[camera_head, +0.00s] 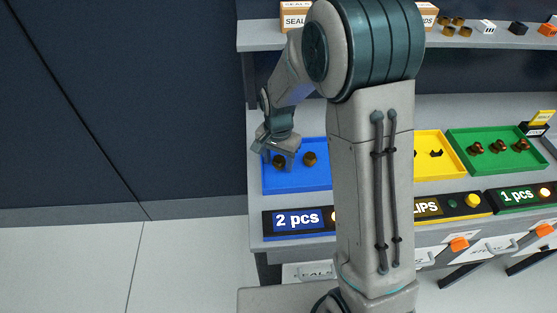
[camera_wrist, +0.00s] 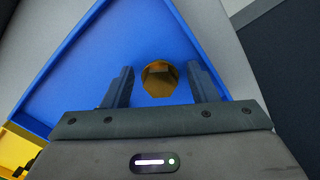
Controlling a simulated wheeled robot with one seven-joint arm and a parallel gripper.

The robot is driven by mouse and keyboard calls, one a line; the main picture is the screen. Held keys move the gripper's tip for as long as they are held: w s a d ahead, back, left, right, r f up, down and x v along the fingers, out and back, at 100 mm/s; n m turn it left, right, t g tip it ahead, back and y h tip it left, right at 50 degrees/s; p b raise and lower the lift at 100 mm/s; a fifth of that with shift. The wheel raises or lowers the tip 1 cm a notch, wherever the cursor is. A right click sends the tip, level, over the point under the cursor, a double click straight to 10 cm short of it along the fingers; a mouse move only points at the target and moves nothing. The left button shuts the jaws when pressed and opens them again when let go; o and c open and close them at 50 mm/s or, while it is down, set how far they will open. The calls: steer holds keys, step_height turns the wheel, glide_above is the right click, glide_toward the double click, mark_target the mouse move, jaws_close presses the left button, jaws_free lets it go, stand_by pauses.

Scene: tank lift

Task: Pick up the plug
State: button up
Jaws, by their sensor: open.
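A brass plug (camera_wrist: 160,78) shows in the wrist view above the blue tray floor. The fingers are open, and a gap shows on the left side of the plug. In the head view my gripper (camera_head: 277,152) is low over the left part of the blue tray (camera_head: 290,184), at a brass plug (camera_head: 279,162). A second brass plug (camera_head: 309,158) sits to its right. My arm hides the tray's right part.
A yellow tray (camera_head: 453,172) with black clips and a green tray (camera_head: 480,135) with several brass pieces stand to the right. A sign reading "2 pcs" (camera_head: 297,220) is in front of the blue tray. A shelf with boxes (camera_head: 296,18) is above.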

steer(key=shift+f, duration=0.2)
steer(key=c, duration=1.1)
steer(key=shift+r, duration=0.1)
